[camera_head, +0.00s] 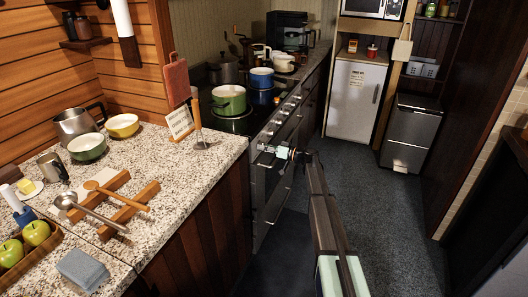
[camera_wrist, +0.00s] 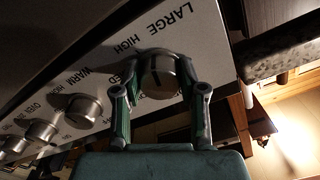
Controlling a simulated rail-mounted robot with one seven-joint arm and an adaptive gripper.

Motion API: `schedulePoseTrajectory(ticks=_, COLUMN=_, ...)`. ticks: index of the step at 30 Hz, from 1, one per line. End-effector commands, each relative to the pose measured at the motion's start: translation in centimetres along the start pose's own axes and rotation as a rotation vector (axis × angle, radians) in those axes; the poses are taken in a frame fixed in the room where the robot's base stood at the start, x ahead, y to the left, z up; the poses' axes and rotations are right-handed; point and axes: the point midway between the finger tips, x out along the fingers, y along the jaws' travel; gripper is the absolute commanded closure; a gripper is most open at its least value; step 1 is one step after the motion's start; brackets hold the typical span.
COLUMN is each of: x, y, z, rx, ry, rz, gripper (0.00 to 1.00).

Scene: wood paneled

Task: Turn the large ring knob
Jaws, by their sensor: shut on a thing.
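The large ring knob (camera_wrist: 160,82) is a dark metallic round knob on the stove's sloped front panel, below the printed words LARGE and HIGH in the wrist view. My gripper (camera_wrist: 160,90) is shut on this knob, with one finger on each side of it. In the head view my gripper (camera_head: 278,151) is at the near end of the stove front, and the arm reaches up to it from the lower right. The held knob is hard to make out there.
Other knobs (camera_wrist: 84,108) sit in a row along the panel beside the held one. A green pot (camera_head: 229,100) and a blue pot (camera_head: 261,79) stand on the stovetop. The speckled counter (camera_head: 215,160) borders the stove. The carpet (camera_head: 385,215) to the right is clear.

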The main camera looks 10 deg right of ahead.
Motion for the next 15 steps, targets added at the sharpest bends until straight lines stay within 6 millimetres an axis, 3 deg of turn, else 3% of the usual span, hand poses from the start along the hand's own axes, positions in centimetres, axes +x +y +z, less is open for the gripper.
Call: schedulePoseTrajectory(ticks=15, x=0.10, y=-0.09, z=0.02, rx=0.468, ry=0.001, rz=-0.001, gripper=0.94)
